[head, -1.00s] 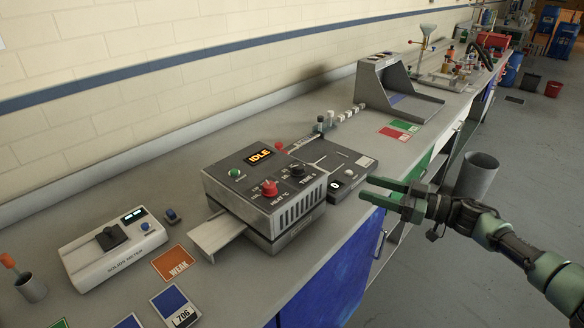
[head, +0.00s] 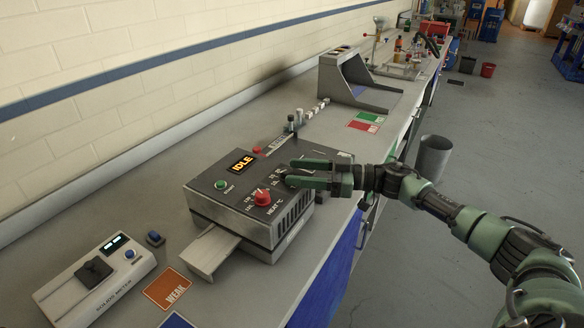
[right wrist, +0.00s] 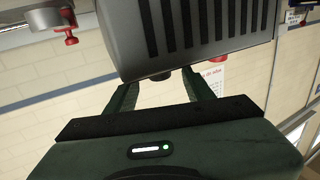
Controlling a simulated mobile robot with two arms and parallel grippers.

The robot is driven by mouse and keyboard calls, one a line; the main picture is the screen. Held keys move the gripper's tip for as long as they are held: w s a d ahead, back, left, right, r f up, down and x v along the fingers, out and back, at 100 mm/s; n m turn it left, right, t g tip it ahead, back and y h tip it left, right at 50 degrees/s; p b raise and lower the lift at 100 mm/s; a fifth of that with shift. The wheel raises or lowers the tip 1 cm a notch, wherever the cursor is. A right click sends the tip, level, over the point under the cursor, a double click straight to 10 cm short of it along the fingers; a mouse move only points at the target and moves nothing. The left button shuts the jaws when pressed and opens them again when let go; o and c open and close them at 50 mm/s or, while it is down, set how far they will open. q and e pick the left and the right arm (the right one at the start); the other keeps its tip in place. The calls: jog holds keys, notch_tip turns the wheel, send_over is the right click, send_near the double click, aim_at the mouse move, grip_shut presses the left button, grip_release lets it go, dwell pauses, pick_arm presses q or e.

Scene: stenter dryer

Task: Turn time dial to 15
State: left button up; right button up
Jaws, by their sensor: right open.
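The grey dryer box (head: 232,208) stands on the bench with its display reading IDLE. Its red heat dial (head: 263,198) is in plain view. The black time dial is mostly hidden behind my right gripper (head: 291,173), whose fingers reach over the right part of the dryer's top from the right. In the right wrist view, the gripper (right wrist: 163,84) is open, with a small dark knob (right wrist: 188,72), probably the time dial, between or just beyond its fingertips. Contact cannot be told. My left gripper is out of view.
A green start button (head: 221,185) sits left of the heat dial. A metal tray (head: 212,250) juts from the dryer's front. A white meter (head: 98,280) and orange WEAK card (head: 168,288) lie at left. A grey bin (head: 433,157) stands beyond the bench edge.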

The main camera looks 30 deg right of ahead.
jog(key=shift+w+a+r, duration=0.1)
jog(key=shift+w+a, duration=0.3)
jog(key=shift+a, duration=0.05)
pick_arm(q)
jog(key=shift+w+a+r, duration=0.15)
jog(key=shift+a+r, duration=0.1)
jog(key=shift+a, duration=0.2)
pick_arm(e)
jog(key=shift+w+a, duration=0.15)
jog(key=shift+a, duration=0.1)
